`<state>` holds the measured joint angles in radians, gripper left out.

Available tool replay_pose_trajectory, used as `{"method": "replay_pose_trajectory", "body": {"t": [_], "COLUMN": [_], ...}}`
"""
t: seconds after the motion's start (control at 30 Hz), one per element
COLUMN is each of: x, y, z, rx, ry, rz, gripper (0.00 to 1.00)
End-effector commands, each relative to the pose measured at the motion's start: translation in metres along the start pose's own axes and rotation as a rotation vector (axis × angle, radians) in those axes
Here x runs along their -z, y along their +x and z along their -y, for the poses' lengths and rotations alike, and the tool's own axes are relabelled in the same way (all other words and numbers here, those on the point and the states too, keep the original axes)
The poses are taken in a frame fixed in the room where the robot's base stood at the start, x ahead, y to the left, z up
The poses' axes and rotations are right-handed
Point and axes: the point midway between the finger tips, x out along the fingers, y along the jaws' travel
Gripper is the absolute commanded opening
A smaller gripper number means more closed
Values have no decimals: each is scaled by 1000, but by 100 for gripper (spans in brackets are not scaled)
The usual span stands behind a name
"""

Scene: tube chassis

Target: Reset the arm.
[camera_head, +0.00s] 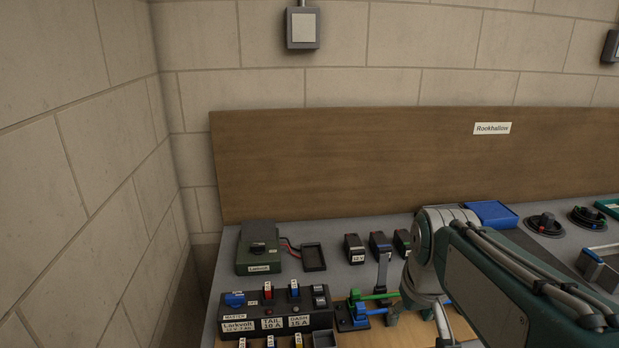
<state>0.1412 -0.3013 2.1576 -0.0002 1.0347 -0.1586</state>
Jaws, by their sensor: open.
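My arm comes in from the lower right and bends down at its elbow over the bench. My gripper (420,318) is partly in view low in the picture, beside the green and blue levers, with its jaws apart and nothing seen between them. The arm and the picture's lower edge hide part of it. A green lever (378,296) and a blue lever (375,311) stand on a wooden board left of the gripper. I cannot tell whether the gripper touches either one.
A black switch panel (285,334) labelled Larkvolt stands left of the levers. A wooden backboard (350,160) rises behind.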

Motion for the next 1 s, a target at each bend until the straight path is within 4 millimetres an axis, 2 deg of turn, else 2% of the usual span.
{"method": "replay_pose_trajectory", "body": {"t": [0.2, 0.4, 0.6, 1.0], "x": [-49, -85, -96, -96], "y": [-16, -16, -14, -14], "z": [28, 44, 48, 48], "rx": [8, 25, 33, 32], "ry": [8, 20, 26, 26], "rz": [-124, -216, -245, -244], "gripper": [69, 69, 69, 69]}}
